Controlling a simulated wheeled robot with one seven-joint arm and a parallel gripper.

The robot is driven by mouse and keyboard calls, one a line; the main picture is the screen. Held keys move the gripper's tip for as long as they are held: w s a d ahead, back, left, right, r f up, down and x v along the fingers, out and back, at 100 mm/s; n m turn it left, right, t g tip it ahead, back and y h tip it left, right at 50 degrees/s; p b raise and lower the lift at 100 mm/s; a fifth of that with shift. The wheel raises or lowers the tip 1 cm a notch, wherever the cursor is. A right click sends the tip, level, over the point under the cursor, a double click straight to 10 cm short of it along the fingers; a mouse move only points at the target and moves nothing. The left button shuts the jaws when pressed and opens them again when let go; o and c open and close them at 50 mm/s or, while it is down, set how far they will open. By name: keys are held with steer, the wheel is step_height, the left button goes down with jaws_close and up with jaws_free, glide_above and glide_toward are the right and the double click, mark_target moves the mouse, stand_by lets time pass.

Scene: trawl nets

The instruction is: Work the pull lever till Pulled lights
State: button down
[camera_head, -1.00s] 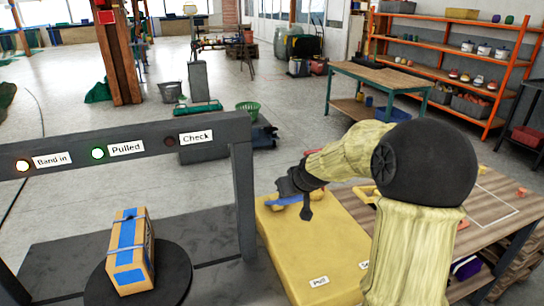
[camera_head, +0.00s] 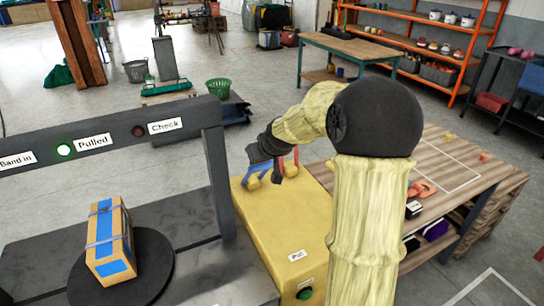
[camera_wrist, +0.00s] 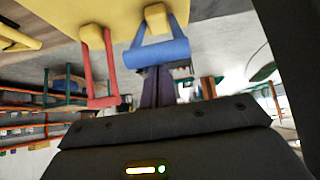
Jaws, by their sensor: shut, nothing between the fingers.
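The yellow console (camera_head: 285,225) carries a blue-handled lever (camera_head: 257,165) and a red-handled lever (camera_head: 296,158) at its far end. Both handles also show in the wrist view, blue (camera_wrist: 157,53) and red (camera_wrist: 103,101). A Pull label (camera_head: 297,255) sits at the console's near end. My gripper (camera_head: 278,178) is shut and empty beside the blue handle. In the wrist view its dark fingers (camera_wrist: 158,85) point at the blue bar; I cannot tell whether they touch.
A cardboard box with blue tape (camera_head: 110,243) stands on a dark round plate (camera_head: 150,270). The Check lamp (camera_head: 138,131) is dark. A green button (camera_head: 305,293) is at the console's front. A wooden table (camera_head: 460,175) lies to the right.

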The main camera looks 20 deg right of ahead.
steer(key=s, duration=0.1)
steer(key=s+r, duration=0.1)
steer(key=s, duration=0.1)
steer(key=shift+s+d+r+b, duration=0.2)
steer(key=shift+d+b, duration=0.05)
steer(key=shift+b, duration=0.05)
steer(key=s+r, duration=0.2)
steer(key=s, duration=0.4)
steer(key=shift+r, duration=0.25)
stand_by(1.2)
